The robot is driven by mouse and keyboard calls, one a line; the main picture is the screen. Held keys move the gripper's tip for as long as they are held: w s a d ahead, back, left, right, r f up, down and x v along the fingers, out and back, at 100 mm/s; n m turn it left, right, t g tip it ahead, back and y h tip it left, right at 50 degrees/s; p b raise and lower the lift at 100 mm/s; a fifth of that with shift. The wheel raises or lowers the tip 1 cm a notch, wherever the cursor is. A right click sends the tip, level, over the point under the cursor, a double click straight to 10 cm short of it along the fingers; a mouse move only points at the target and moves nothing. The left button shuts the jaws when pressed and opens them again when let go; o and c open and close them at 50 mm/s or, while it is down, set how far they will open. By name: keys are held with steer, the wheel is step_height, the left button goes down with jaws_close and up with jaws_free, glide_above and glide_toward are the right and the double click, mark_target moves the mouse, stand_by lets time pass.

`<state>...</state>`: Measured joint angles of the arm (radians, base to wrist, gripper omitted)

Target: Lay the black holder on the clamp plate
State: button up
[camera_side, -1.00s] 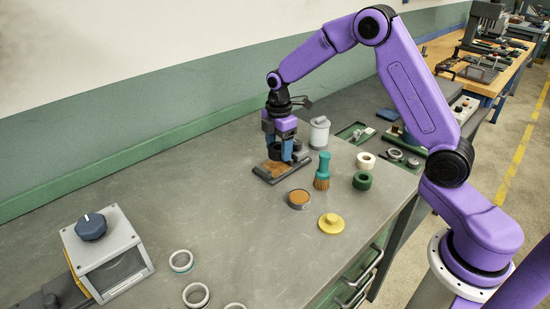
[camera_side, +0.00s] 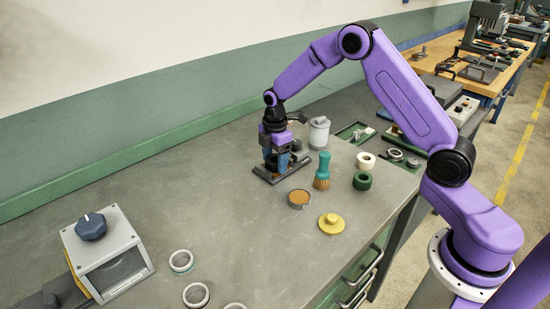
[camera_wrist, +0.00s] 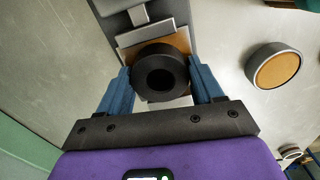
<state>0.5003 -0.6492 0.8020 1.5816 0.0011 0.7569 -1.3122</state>
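The black holder (camera_wrist: 160,82) is a thick ring with a round hole, seen end-on in the wrist view. My gripper (camera_wrist: 160,70) has its two blue fingers closed against opposite sides of it. In the side view my gripper (camera_side: 279,160) points down at the clamp plate and mostly hides the holder. The clamp plate (camera_wrist: 184,39) has a brown-orange top, partly covered by the holder in the wrist view. It sits on a dark grey base (camera_side: 290,175). The holder is over or on the plate; I cannot tell whether it touches.
A teal-handled brush (camera_side: 322,170), an orange-topped disc (camera_side: 299,199), a yellow knob (camera_side: 331,223) and a green ring (camera_side: 362,181) stand to the right. A light canister (camera_side: 319,132) stands behind. Pale rings (camera_side: 181,262) and a grey box (camera_side: 105,254) lie front left. The bench middle is clear.

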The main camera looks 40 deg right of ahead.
mark_target(275, 159)
steer(key=o, duration=0.3)
step_height(275, 159, up, 12)
steer(key=shift+r, duration=0.25)
stand_by(0.3)
steer(key=s+a+r+m, duration=0.1)
steer(key=s+a+r, duration=0.1)
steer(key=s+a, duration=0.5)
steer(key=s+a+r+m, duration=0.1)
steer(key=s+a+r, duration=0.1)
steer(key=s, duration=0.8)
steer(key=s+d+f+m, duration=0.1)
steer(key=s+d, duration=0.1)
steer(key=s, duration=0.8)
steer(key=s+d+f+m, duration=0.1)
steer(key=s, duration=1)
steer(key=shift+d, duration=0.35)
